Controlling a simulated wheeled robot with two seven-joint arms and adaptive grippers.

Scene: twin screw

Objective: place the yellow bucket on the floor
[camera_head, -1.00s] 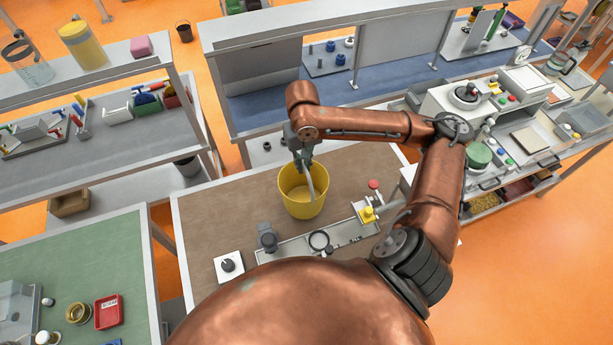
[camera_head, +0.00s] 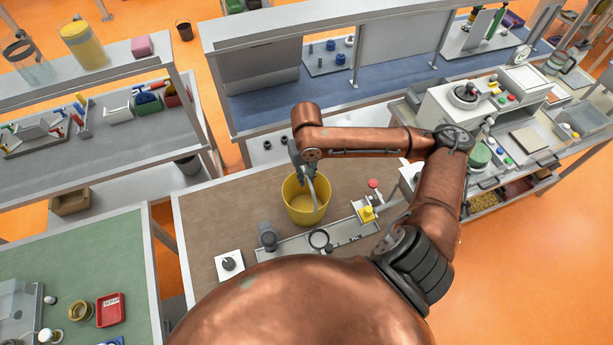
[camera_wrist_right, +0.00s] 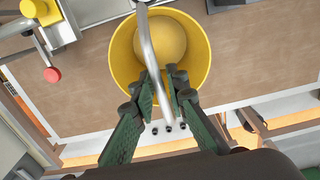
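The yellow bucket (camera_head: 306,212) is over the brown tabletop (camera_head: 225,208), upright, with its pale curved handle (camera_head: 317,190) standing up. I cannot tell whether its base touches the table. My right gripper (camera_head: 303,170) is above the bucket at the handle. In the right wrist view the dark green fingers of that gripper (camera_wrist_right: 165,90) are drawn in on both sides of the handle (camera_wrist_right: 149,45). The bucket (camera_wrist_right: 204,50) is open below them and looks empty. My left gripper is not in view.
A grey tray (camera_head: 345,232) with a magnifier and a yellow part lies along the table's near side. A white box with a knob (camera_head: 229,264) sits front left. Orange floor (camera_head: 530,260) shows clear at right. A green-topped table (camera_head: 100,245) stands left.

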